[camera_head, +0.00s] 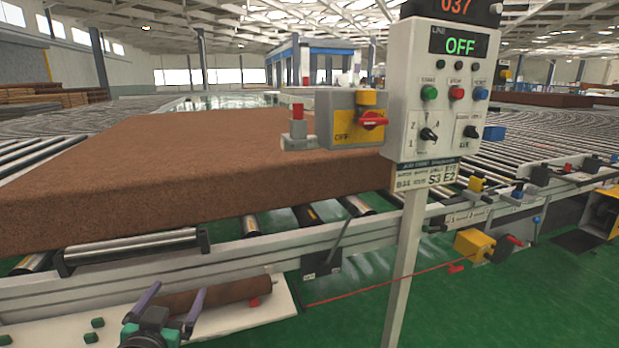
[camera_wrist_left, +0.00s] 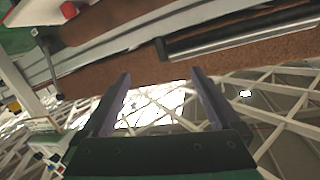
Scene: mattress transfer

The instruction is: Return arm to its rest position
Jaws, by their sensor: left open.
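My left gripper (camera_head: 170,310) is low in the head view, in front of the conveyor. Its two purple-grey fingers stand apart with nothing between them. It also shows in the left wrist view (camera_wrist_left: 160,95), with its fingers spread against the roof trusses. My right gripper is in neither view. A large brown mattress (camera_head: 190,165) lies on the conveyor rollers, beyond and apart from my left gripper.
A control panel (camera_head: 440,90) on a white post (camera_head: 406,260) stands at centre right; its display reads OFF. A white shelf (camera_head: 250,330) bearing a brown roll (camera_head: 220,294) is beside my left gripper. Conveyor rails (camera_head: 260,250) run behind. Green floor (camera_head: 530,310) is open at lower right.

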